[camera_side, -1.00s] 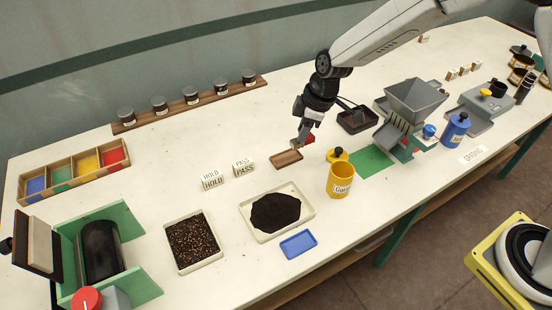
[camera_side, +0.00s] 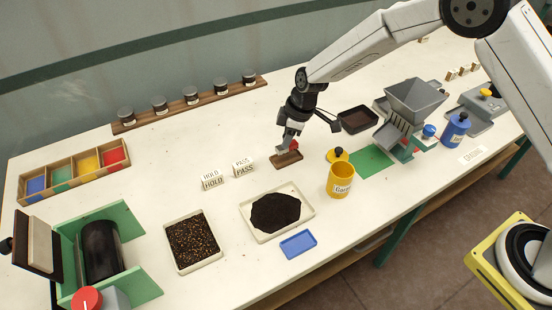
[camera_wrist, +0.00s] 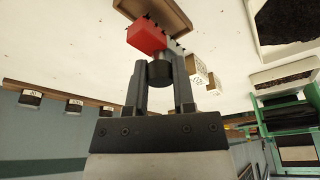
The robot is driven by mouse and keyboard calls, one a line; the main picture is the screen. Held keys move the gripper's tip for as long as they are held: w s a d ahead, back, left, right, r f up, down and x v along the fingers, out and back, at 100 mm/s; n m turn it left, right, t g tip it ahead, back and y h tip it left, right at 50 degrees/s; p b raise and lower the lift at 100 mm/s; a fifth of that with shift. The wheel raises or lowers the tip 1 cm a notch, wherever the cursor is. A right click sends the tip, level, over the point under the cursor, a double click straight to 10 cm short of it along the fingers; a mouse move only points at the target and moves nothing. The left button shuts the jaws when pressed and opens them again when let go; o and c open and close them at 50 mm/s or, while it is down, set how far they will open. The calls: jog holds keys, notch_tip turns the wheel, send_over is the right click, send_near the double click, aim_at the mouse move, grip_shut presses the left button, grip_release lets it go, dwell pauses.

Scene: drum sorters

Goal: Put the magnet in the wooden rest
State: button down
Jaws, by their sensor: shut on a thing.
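The magnet shows in the wrist view as a red block (camera_wrist: 147,36) with a dark round part (camera_wrist: 160,72) between my fingers. My gripper (camera_wrist: 162,75) is shut on it. In the side view, my gripper (camera_side: 286,146) is just above the wooden rest (camera_side: 288,160), and only a bit of the red magnet shows by the fingertips. The wooden rest also shows in the wrist view (camera_wrist: 172,12), just beyond the red block. I cannot tell whether the magnet touches the rest.
HOLD (camera_side: 212,182) and PASS (camera_side: 243,168) blocks stand left of the rest. A tray of dark powder (camera_side: 248,219) lies in front.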

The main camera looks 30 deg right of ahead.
jog(key=shift+f, duration=1.6)
jog(key=shift+f, duration=0.15)
jog(key=shift+c, duration=2.2)
grip_release()
jog(key=v, duration=1.2)
jog(key=s+d+m+h, duration=0.1)
jog(key=s+d+m, duration=0.4)
jog(key=s, duration=0.6)
jog(key=s+d+r+m+h, duration=0.1)
jog(key=s+d+m, duration=0.5)
jog(key=s, duration=0.5)
jog(key=shift+s+d+r+t+h, duration=0.2)
jog(key=shift+d+r+t+h, duration=0.15)
jog(key=shift+d, duration=0.55)
